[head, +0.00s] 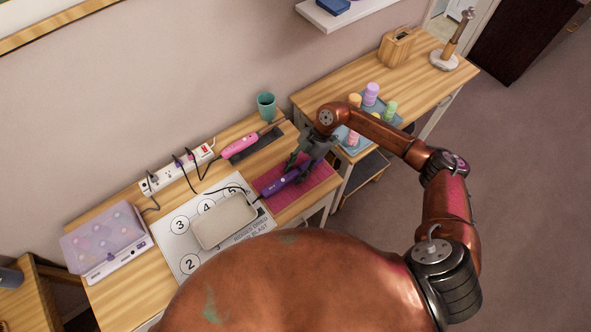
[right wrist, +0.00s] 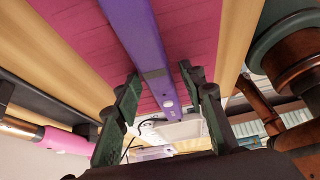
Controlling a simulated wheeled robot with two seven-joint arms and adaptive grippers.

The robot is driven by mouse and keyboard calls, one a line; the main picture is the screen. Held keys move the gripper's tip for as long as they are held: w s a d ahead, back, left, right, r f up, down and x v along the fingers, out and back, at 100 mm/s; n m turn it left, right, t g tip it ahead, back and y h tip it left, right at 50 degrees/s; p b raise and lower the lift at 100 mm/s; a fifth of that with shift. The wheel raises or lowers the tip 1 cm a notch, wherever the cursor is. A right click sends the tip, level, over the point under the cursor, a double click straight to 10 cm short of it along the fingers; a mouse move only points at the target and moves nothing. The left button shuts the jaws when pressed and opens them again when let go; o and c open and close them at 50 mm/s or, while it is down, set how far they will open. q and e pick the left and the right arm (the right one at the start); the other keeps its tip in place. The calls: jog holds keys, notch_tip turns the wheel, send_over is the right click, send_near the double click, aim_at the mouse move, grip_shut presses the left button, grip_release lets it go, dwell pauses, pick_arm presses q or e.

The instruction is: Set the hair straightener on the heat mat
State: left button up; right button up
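My left gripper is out of view.
A pink hair tool (head: 240,146) lies by a dark mat behind. A power strip (head: 178,169) with cords runs along the wall. A beige tray (head: 224,221) sits on a numbered sheet (head: 170,238). A teal cup (head: 266,106) stands at the back; bottles (head: 371,94) stand on the right table.

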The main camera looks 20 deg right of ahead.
jog(key=v, duration=1.2)
jog(key=shift+p, duration=0.4)
